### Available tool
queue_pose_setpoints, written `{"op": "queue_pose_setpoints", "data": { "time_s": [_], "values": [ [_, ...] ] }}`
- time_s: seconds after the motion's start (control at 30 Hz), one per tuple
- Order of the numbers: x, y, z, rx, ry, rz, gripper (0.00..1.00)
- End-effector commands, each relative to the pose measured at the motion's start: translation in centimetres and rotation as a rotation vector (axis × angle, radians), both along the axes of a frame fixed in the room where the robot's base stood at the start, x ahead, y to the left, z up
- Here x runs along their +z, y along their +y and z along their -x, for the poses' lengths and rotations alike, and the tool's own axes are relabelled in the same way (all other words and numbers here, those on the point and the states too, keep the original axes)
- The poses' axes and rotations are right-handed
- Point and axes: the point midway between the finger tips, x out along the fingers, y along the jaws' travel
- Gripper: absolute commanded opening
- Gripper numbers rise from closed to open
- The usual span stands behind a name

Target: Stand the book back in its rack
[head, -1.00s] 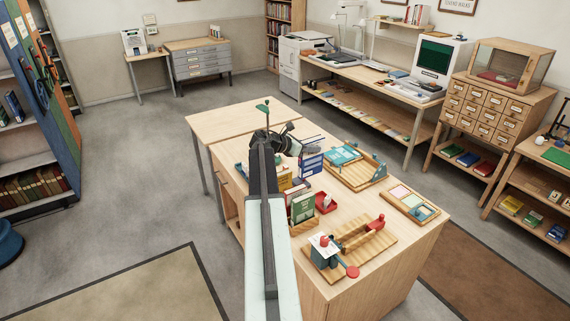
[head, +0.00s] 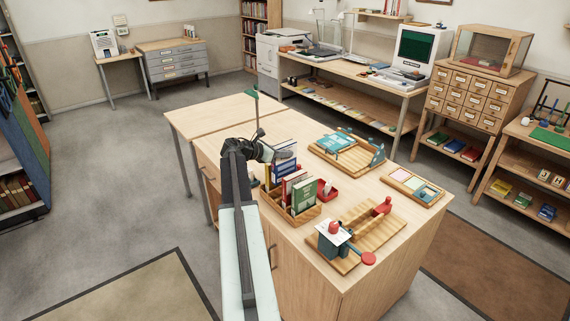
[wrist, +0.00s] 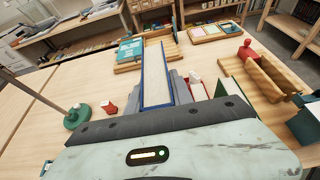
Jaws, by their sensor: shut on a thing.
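A blue book with a white label (head: 284,172) is upright in my gripper (head: 280,156). In the wrist view the blue book (wrist: 154,75) shows end-on, blue covers around cream pages, between my grey gripper fingers (wrist: 170,96). The wooden rack (head: 292,213) stands on the near table with a green book (head: 303,194) and a red book (head: 291,184) upright in it. The held book is at the rack's far side in the head view. Its lower end is partly hidden, and I cannot tell whether it is inside the rack.
A wooden tray with a teal book (head: 338,140) lies behind. A wooden cradle with a red knob (head: 383,206) and a blue device with a red disc (head: 331,238) stand to the right. A small card tray (head: 412,187) lies further right.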

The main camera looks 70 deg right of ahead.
Motion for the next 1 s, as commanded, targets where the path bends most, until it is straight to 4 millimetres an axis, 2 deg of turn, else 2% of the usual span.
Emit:
{"op": "queue_pose_setpoints", "data": {
  "time_s": [0.03,0.43,1.0],
  "values": [
    [-0.9,-0.1,0.2,-0.002,0.001,0.0,0.0],
    [-1.3,-0.3,0.9,-0.011,0.001,0.001,0.0],
    [-4.6,-0.4,1.0,-0.013,0.001,0.0,0.0]
  ]
}}
